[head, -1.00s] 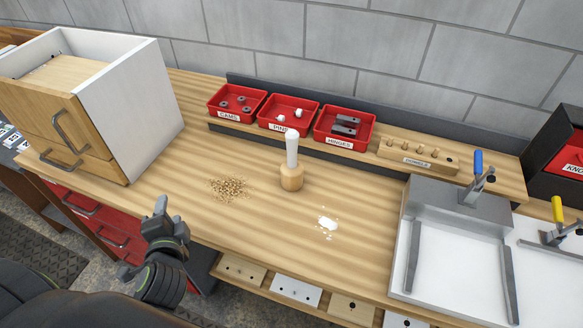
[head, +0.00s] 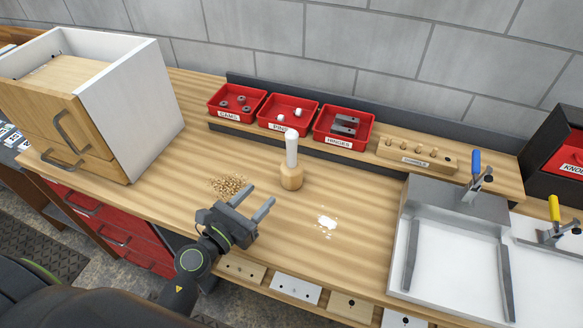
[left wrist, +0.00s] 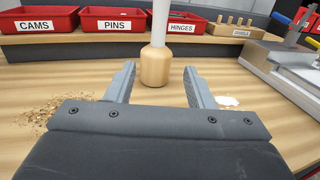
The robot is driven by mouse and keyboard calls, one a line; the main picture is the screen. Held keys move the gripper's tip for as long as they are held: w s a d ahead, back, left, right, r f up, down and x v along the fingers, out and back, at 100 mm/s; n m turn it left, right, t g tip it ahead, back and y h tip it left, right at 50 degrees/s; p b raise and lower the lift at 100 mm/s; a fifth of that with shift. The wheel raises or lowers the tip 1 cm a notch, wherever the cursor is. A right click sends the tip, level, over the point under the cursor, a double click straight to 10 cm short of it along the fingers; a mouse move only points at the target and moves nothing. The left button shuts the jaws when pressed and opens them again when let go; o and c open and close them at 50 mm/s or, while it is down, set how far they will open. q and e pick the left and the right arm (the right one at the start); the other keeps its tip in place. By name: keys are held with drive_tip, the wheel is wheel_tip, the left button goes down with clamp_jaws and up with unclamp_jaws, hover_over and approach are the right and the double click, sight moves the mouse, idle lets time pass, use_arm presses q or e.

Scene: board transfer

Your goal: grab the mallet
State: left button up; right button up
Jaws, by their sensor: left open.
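The mallet (head: 291,163) stands upright on the bench, its wooden head (head: 291,178) down and its white handle up. In the left wrist view the mallet head (left wrist: 155,66) shows straight ahead, beyond and between the fingertips; the top of the handle is cut off. My left gripper (head: 259,203) is open and empty, just in front of the mallet, its fingers pointing toward it. The left gripper also shows in the left wrist view (left wrist: 158,80), apart from the mallet. My right gripper is not in view.
Wood shavings (head: 230,186) lie left of the mallet and a white powder patch (head: 327,223) lies to its right. Behind it are red bins for cams (head: 236,118), pins (head: 285,129) and hinges (head: 339,143). A grey fixture (head: 408,250) stands right, a cabinet (head: 133,110) left.

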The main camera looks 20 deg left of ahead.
use_arm(q)
drive_tip(key=p, duration=0.2)
approach(288, 164)
drive_tip(key=x, duration=0.5)
drive_tip(key=shift+d+r, duration=0.2)
drive_tip(key=shift+f+x, duration=0.1)
drive_tip(key=shift+x, duration=1.5)
drive_tip(key=shift+f+x, duration=0.15)
drive_tip(key=shift+x, duration=1.4)
drive_tip(key=shift+a, duration=0.1)
drive_tip(key=shift+c, duration=0.2)
drive_tip(key=shift+r, duration=0.1)
clamp_jaws()
